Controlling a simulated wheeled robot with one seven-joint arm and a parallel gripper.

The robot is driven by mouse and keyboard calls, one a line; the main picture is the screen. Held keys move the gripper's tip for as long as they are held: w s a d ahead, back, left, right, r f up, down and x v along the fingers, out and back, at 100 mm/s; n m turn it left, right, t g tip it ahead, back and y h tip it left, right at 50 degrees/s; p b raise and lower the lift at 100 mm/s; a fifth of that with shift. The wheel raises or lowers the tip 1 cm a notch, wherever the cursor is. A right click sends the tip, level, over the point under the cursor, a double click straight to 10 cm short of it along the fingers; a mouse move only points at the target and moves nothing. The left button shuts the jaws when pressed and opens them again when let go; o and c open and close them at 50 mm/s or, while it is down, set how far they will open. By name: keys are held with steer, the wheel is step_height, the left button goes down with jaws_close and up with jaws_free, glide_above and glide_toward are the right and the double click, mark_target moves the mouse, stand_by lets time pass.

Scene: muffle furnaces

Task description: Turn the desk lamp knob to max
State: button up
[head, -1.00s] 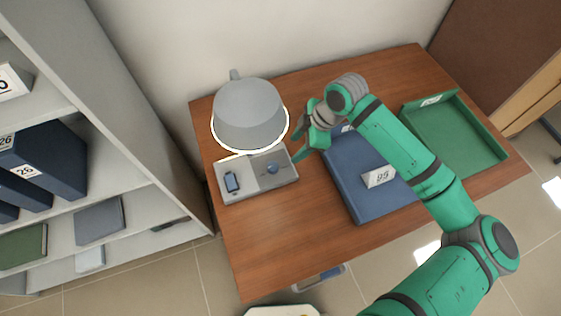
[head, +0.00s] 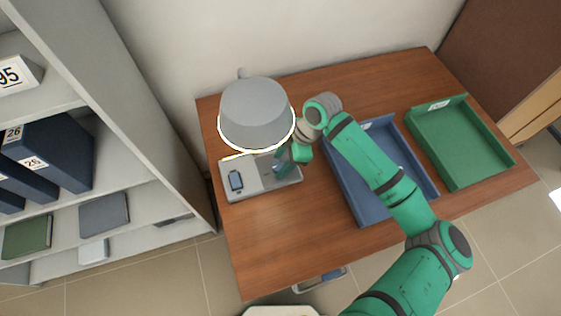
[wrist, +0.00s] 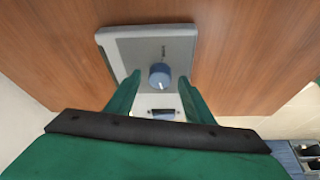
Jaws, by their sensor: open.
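The desk lamp has a grey shade (head: 256,112) with a glowing rim, above a grey base (head: 246,187) on the desk. The blue round knob (wrist: 159,75) with a light pointer mark shows in the wrist view, on the base plate (wrist: 125,52). My gripper (head: 281,167) is over the right part of the base and largely hides the knob in the head view. In the wrist view its fingers (wrist: 160,84) are apart, on either side of the knob; contact is unclear.
A blue tray (head: 366,213) lies right of the lamp under my arm, and a green tray (head: 462,180) stands farther right. A shelf with binders (head: 62,150) stands at the left. The desk front (head: 285,235) is clear.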

steer(key=shift+a+f, duration=0.15)
steer(key=shift+f, duration=0.15)
steer(key=c, duration=1)
steer(key=shift+c, duration=0.2)
